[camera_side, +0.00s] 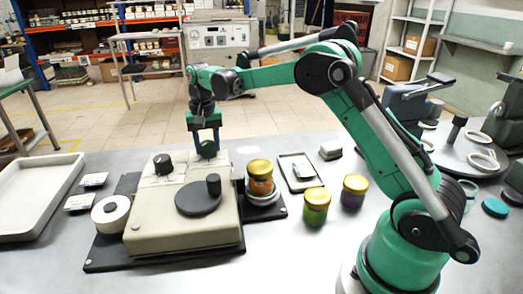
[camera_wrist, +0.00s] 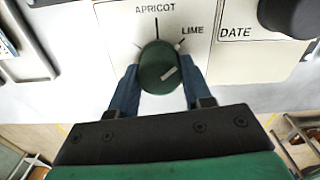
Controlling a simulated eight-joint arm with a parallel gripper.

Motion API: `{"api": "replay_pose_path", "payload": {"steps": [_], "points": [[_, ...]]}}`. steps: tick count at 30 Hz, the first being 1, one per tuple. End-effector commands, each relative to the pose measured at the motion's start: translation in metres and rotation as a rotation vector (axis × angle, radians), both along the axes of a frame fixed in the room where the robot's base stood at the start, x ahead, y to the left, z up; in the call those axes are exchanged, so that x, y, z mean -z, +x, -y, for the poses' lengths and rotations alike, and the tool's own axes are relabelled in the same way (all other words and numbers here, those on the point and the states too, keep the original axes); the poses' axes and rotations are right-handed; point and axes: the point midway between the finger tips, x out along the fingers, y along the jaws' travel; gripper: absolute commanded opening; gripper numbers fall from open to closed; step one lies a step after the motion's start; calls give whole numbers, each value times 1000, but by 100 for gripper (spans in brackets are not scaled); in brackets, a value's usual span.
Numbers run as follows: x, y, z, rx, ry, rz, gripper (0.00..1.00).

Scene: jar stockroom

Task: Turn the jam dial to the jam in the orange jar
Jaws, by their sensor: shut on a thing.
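The jam dial is a dark green round knob (camera_side: 208,149) at the back of a beige machine (camera_side: 185,225). My gripper (camera_side: 207,151) is shut on it from above. In the wrist view the dial (camera_wrist: 157,62) sits between the two blue fingers of my gripper (camera_wrist: 158,82). A short white mark lies on the dial's lower right part. The labels APRICOT and LIME stand beyond it, each by a tick line; another tick is at the left, its label hidden or out of view. The orange jar (camera_side: 260,186), with a yellow lid, stands on the machine's right side.
A black knob (camera_side: 163,163) stands left of the dial; the DATE label is near a dark knob (camera_wrist: 290,14) in the wrist view. A green jar (camera_side: 316,208) and a purple jar (camera_side: 353,192) stand right of the machine. A white tray (camera_side: 40,192) is at the left.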

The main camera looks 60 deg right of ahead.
Motion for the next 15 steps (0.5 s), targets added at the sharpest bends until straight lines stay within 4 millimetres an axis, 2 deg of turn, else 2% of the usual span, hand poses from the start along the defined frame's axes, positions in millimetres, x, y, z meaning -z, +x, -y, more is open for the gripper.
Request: {"api": "replay_pose_path", "payload": {"steps": [8,15], "points": [[0,0,0,-87,0,0,0],[0,1,0,-267,0,0,0]]}}
